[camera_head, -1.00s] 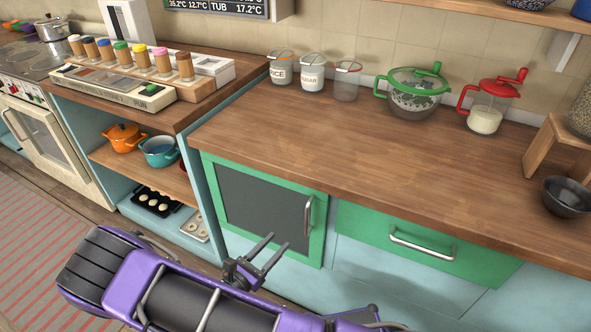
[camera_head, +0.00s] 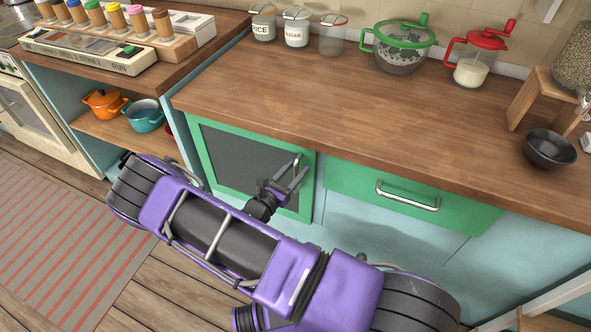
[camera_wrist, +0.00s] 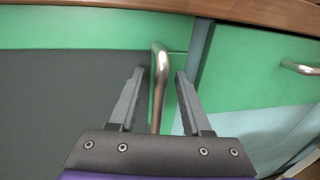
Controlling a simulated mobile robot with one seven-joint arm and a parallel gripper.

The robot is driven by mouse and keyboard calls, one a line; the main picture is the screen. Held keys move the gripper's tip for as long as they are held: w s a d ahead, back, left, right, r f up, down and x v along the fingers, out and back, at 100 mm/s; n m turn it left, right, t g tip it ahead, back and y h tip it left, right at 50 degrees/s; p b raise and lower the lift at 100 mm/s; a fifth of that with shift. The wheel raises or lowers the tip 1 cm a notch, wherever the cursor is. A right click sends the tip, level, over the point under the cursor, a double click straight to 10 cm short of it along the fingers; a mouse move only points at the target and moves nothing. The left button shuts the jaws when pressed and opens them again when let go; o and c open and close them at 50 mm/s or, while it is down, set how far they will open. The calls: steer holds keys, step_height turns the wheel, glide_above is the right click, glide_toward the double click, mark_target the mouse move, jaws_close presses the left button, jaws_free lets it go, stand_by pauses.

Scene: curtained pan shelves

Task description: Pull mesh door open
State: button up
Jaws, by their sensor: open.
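The mesh door (camera_head: 240,160) has a green frame around a dark grey mesh panel, and it is shut flush under the counter at the left. Its vertical silver handle (camera_head: 297,166) is on the right side of the frame. My gripper (camera_head: 291,176) is at the handle, with its fingers pointing towards the door. In the wrist view the handle (camera_wrist: 158,88) stands between the two open fingers of my gripper (camera_wrist: 158,80), with a gap on each side. The mesh panel (camera_wrist: 65,100) fills the left of that view. My arm hides the door's lower part in the head view.
A green drawer (camera_head: 400,200) with a silver handle (camera_head: 407,195) is just right of the door. The wooden counter (camera_head: 290,100) juts above, carrying jars, a green-lidded pot and a red-lidded jug. Open shelves with pots (camera_head: 143,115) are at the left.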

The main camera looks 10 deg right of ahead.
jaws_close()
stand_by(1.4)
